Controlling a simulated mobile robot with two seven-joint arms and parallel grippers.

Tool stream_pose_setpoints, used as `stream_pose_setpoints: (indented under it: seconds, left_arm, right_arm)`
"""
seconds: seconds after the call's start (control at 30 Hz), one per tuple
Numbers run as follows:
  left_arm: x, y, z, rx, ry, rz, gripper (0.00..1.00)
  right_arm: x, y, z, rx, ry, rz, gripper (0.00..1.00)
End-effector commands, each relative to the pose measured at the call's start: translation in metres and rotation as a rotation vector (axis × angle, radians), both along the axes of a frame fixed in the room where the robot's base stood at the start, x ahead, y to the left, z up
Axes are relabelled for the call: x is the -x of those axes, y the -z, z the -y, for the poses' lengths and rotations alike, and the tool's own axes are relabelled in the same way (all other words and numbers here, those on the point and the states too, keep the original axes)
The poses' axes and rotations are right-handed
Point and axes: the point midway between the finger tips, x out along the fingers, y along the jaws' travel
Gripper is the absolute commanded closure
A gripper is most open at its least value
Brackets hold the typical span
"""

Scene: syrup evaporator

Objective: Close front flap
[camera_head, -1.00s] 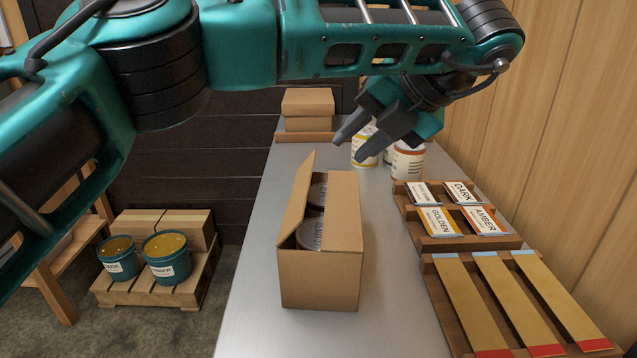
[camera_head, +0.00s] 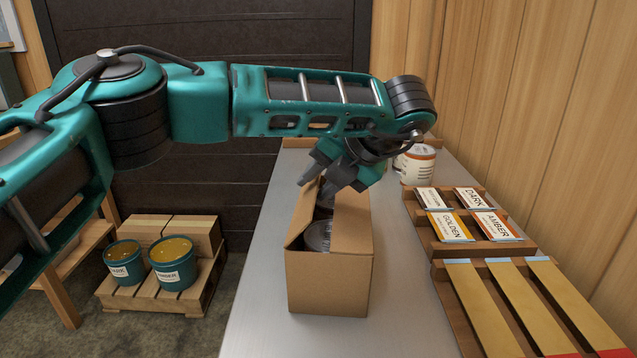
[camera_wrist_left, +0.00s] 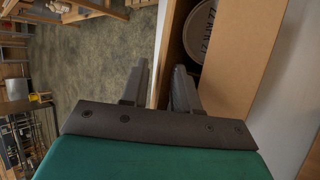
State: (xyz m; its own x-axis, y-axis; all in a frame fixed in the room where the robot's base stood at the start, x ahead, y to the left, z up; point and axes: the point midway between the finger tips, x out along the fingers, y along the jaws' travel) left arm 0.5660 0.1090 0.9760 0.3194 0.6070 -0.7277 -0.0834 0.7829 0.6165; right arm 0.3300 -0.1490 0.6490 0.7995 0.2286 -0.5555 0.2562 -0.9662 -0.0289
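The right side of the top (camera_head: 352,222) is covered by cardboard. My left gripper (camera_head: 315,187) is over the far left part of the box, fingers pointing down. In the left wrist view its fingers (camera_wrist_left: 160,88) are apart, with a strip of cardboard flap (camera_wrist_left: 168,50) showing between them; contact cannot be told. A jar lid (camera_wrist_left: 203,32) shows beside it. My right gripper is not in view.
Label holders (camera_head: 470,245) and a wooden rack with strips (camera_head: 500,300) line the table's right side. A white can (camera_head: 418,165) stands behind the box. Two teal buckets (camera_head: 172,264) sit on a floor pallet at left. The table (camera_head: 258,318) is clear around the box's near end.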

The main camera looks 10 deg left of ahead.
Motion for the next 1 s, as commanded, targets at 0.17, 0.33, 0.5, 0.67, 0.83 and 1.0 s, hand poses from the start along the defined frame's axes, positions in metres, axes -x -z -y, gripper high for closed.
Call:
stream_pose_setpoints:
  seconds: [0.17, 0.33, 0.5, 0.67, 0.83, 1.0]
  left_arm:
    - [-0.0009, 0.002, -0.0016, 0.0, 0.001, 0.001, 0.7]
    - [-0.0008, 0.0018, -0.0015, 0.0, 0.0, 0.0, 0.74]
    - [-0.0008, 0.0017, -0.0015, 0.0, 0.0, 0.0, 0.9]
    - [-0.0008, 0.0016, -0.0014, 0.0, 0.0, 0.0, 1.0]
    - [-0.0008, 0.0016, -0.0013, 0.0, 0.0, 0.0, 1.0]
    - [-0.0013, 0.0042, 0.0011, -0.044, 0.0, -0.005, 1.0]
  right_arm:
    - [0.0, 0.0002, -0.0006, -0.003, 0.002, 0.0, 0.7]
    - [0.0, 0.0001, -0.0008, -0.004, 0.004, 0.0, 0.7]
    - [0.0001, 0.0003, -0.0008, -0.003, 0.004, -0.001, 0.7]
    - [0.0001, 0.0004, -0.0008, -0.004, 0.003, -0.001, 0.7]
    - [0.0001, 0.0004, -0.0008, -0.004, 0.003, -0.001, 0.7]
    - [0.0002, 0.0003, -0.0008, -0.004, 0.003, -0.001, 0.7]
